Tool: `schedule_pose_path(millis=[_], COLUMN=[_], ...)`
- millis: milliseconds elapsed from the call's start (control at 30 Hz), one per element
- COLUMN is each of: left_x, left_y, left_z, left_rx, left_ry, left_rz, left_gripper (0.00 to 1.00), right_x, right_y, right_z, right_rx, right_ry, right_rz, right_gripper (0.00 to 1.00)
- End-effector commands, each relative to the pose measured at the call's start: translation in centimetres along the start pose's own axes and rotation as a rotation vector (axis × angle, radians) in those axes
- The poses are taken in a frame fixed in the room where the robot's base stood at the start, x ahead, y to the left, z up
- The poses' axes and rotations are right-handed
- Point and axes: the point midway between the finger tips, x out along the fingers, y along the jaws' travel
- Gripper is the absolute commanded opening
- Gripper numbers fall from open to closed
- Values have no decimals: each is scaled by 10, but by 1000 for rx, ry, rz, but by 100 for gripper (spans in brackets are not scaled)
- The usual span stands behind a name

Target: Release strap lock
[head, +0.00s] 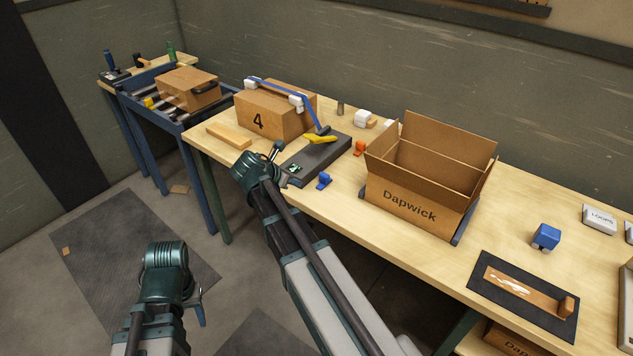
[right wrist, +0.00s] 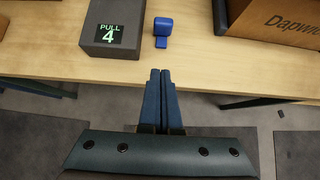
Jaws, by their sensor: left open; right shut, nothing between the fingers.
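A blue strap (head: 292,88) runs over the top of a cardboard box marked 4 (head: 262,118), with white corner pieces under it. It comes down to a dark block on a grey base (head: 323,155), where a yellow lever (head: 320,139) lies. The base's front end carries a green "PULL 4" label, also clear in the right wrist view (right wrist: 108,35). My right gripper (head: 290,181) is shut and empty near the table's front edge, before this label; its closed fingers show in the right wrist view (right wrist: 160,75). My left gripper (head: 199,312) is open, low, away from the table.
A blue clip (head: 324,181) stands beside the base, with an orange clip (head: 360,149) behind. An open Dapwick carton (head: 412,204) stands to the right. A wooden block (head: 229,136) lies left of the base. A roller stand (head: 150,108) is farther left.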

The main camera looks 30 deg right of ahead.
Motion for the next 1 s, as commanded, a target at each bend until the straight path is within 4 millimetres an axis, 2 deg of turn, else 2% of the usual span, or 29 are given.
schedule_pose_path(millis=[233, 367, 467, 900, 1000], left_x=[0, 6, 17, 76, 70], left_y=[0, 1, 2, 7, 7], left_z=[0, 0, -1, -4, -4], left_rx=[0, 0, 0, 1, 1], left_ry=[0, 0, 0, 0, 0], left_rz=[0, 0, 0, 0, 0], left_gripper=[50, 50, 50, 50, 50], right_x=[0, 7, 21, 105, 111], right_y=[0, 0, 0, 0, 1], right_z=[0, -2, -4, -4, 10], right_rx=[1, 2, 3, 3, 5], right_ry=[1, 1, 2, 2, 2], right_rz=[0, -1, -2, -2, -2], right_gripper=[0, 0, 0, 0, 0])
